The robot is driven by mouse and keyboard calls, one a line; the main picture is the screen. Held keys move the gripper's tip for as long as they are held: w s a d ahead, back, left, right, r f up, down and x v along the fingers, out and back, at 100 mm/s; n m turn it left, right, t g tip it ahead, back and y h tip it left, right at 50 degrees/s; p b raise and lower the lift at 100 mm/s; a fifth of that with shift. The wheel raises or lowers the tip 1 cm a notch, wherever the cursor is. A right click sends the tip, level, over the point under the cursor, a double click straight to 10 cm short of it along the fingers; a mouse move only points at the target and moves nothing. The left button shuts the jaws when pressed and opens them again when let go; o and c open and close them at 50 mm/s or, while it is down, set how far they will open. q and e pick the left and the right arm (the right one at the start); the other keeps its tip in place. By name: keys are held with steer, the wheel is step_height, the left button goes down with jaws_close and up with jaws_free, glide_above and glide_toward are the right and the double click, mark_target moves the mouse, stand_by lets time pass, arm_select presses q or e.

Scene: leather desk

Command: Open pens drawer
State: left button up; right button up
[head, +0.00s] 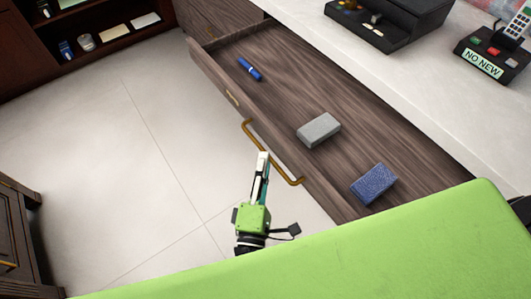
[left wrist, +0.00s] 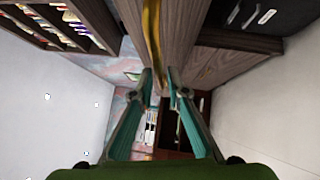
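The wooden drawer (head: 290,85) is pulled well out from the desk, with its inside showing. Its gold bar handle (head: 273,154) is on the drawer's outer front. My left gripper (head: 262,158) is at the middle of this handle. In the left wrist view, the two teal fingers of the left gripper (left wrist: 160,78) stand apart with a narrow gap. The gold handle (left wrist: 152,35) runs down toward that gap; I cannot tell whether the fingers touch it. My right gripper is not in view.
In the drawer lie a blue marker (head: 249,69), a grey block (head: 319,130) and a blue block (head: 373,184). A black organizer (head: 390,22) and a phone (head: 492,55) are on the white desktop. Open floor (head: 130,130) lies left of the drawer.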

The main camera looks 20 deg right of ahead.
arm_select(q)
steer(key=v, duration=0.9)
